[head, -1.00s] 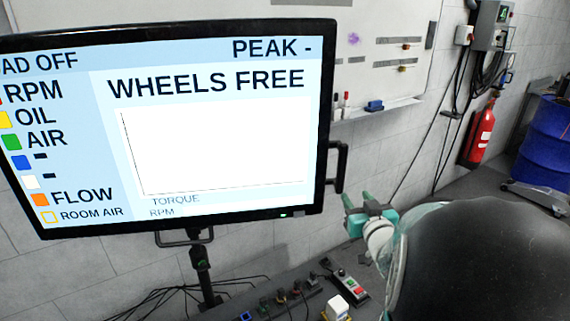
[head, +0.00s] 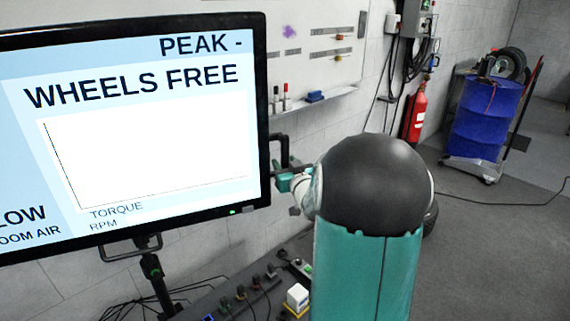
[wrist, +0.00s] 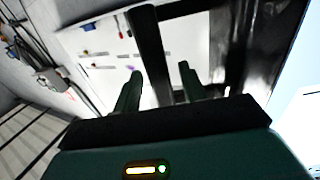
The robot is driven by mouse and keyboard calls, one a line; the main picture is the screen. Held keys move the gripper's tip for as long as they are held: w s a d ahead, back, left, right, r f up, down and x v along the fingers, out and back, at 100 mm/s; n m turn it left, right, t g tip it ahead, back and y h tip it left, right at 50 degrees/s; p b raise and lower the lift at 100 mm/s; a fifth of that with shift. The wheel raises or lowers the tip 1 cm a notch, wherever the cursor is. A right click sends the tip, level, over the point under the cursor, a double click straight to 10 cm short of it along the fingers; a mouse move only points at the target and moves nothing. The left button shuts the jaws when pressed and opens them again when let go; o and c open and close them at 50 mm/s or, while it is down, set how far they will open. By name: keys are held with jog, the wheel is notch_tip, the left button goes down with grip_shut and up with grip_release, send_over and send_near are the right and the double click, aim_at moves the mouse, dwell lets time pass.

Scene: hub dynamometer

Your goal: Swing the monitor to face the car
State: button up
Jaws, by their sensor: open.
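The monitor (head: 150,125) stands at the left in the head view, its lit screen reading WHEELS FREE and facing me. A black handle (head: 284,141) sticks out from its right edge. My gripper (head: 281,175) is open at that handle's lower part, partly hidden by my arm. In the wrist view, the two fingers of my gripper (wrist: 160,88) are apart. A dark upright bar, seemingly the handle (wrist: 152,50), shows between them; I cannot tell whether they touch it. The monitor's bright screen (wrist: 300,125) shows at the right there. No car is in view.
A stand pole (head: 157,280) with a loop bracket holds the monitor. A whiteboard (head: 310,60), fire extinguisher (head: 416,115) and blue drum (head: 485,115) are behind. Floor at right is mostly clear.

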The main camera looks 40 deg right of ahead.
jog(key=shift+w+d, duration=0.1)
jog(key=shift+w, duration=0.2)
